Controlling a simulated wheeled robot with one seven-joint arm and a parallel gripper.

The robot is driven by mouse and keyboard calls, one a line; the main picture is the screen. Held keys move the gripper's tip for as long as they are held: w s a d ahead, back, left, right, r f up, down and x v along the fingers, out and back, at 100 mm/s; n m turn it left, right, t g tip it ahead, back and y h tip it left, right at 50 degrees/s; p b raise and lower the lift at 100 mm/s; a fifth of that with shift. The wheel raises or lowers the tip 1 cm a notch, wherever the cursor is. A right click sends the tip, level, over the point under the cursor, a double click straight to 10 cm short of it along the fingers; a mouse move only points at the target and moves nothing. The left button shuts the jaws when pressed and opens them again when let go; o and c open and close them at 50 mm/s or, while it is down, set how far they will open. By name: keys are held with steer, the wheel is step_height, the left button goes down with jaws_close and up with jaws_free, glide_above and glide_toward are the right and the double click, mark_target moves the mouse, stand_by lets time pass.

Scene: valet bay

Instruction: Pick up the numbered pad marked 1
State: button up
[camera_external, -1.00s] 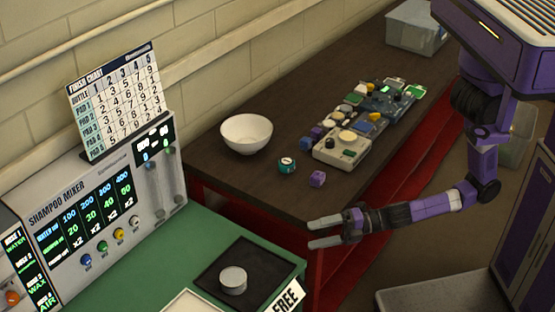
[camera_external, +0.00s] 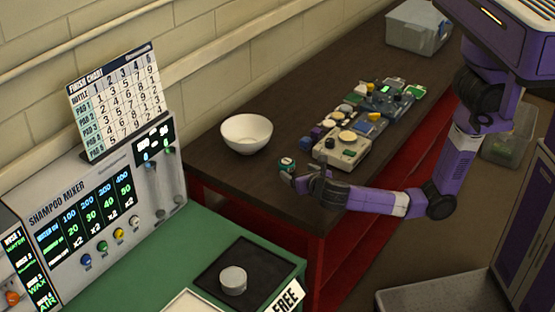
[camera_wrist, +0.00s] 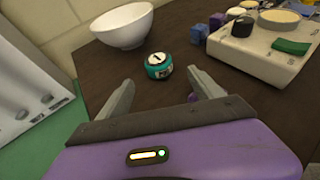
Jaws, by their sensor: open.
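The numbered pad marked 1 is a small round teal piece with a white top, standing on the dark brown table. In the wrist view the pad (camera_wrist: 158,66) sits just beyond my fingertips, roughly centred between them, with its "1" facing up. I see no contact with the pad.
A white bowl (camera_external: 246,134) stands behind the pad. Blue and purple cubes (camera_wrist: 199,32) and a beige device (camera_external: 341,149) lie farther right. The shampoo mixer (camera_external: 105,218) and green counter (camera_external: 180,245) are left.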

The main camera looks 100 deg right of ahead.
mark_target(290, 167)
steer(key=x, duration=0.7)
steer(key=shift+w+d+p, duration=0.25)
steer(key=shift+d+p, duration=0.05)
steer(key=shift+p, duration=0.1)
steer(key=c, duration=1.4)
